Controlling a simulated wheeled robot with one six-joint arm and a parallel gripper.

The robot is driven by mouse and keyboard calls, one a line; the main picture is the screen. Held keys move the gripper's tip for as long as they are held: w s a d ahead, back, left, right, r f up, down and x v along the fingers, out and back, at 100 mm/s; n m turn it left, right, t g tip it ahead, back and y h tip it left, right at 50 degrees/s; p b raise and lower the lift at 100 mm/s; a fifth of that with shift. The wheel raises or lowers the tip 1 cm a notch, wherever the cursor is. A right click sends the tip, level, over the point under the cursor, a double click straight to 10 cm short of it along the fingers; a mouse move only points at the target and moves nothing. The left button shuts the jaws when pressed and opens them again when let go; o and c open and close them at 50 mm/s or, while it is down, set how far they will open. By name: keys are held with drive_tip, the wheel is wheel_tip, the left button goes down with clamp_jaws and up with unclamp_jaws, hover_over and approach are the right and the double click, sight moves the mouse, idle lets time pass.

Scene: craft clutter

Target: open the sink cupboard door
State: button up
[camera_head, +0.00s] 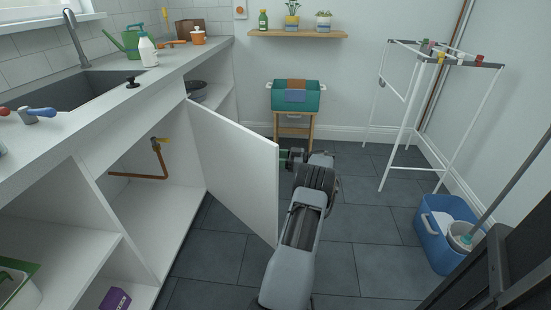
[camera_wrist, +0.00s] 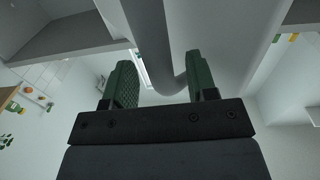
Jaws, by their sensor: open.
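The white sink cupboard door (camera_head: 235,160) stands swung well out from the counter front in the head view. The cupboard (camera_head: 160,205) behind it is open to view, with a brass pipe and yellow tap inside. My gripper (camera_head: 291,157) is just past the door's free edge, on its outer side, partly hidden by the door. In the wrist view my gripper (camera_wrist: 160,68) has its two green fingers apart. A grey bar handle (camera_wrist: 168,78) shows between them, with its bend near the gap. I cannot tell whether either finger touches it. The handle is hidden in the head view.
A blue bin (camera_head: 440,240) with a bucket and mop stands at the right. A drying rack (camera_head: 410,120) and a wooden stand with a teal tub (camera_head: 296,98) are farther back. Grey floor (camera_head: 370,205) is clear right of my arm.

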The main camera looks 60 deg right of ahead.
drive_tip(key=p+v, duration=0.2)
drive_tip(key=v, duration=1)
drive_tip(key=shift+s, duration=0.15)
